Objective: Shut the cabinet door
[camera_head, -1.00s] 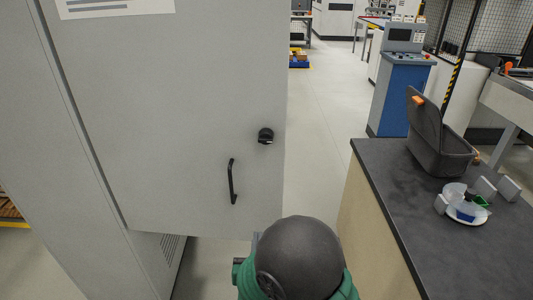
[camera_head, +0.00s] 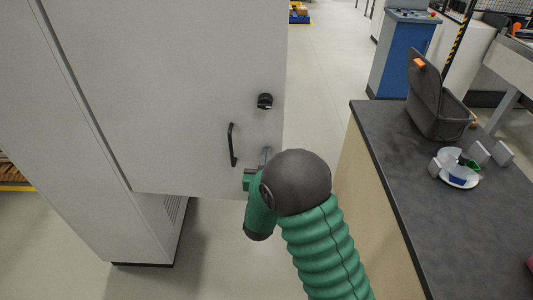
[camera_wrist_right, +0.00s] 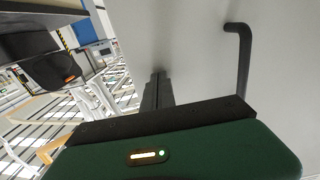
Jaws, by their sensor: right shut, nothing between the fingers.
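The cabinet door (camera_head: 190,80) is a large pale grey panel standing open, swung out from the grey cabinet (camera_head: 75,160) at the left. It has a black bar handle (camera_head: 232,145) and a black round knob (camera_head: 265,101) near its right edge. My right gripper (camera_head: 266,156) is shut and empty at the door's lower right corner, to the right of the handle. In the right wrist view the shut fingers (camera_wrist_right: 156,92) point at the door face, with the handle (camera_wrist_right: 241,58) to their right. I cannot tell whether the fingertips touch the door. My left gripper is not in view.
A dark-topped workbench (camera_head: 385,190) stands close to the right of my right arm. It carries an open dark toolbox (camera_head: 437,112) and a white dish (camera_head: 459,175) with small parts. Between door and bench runs open floor (camera_head: 318,90). A blue console (camera_head: 402,55) stands farther back.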

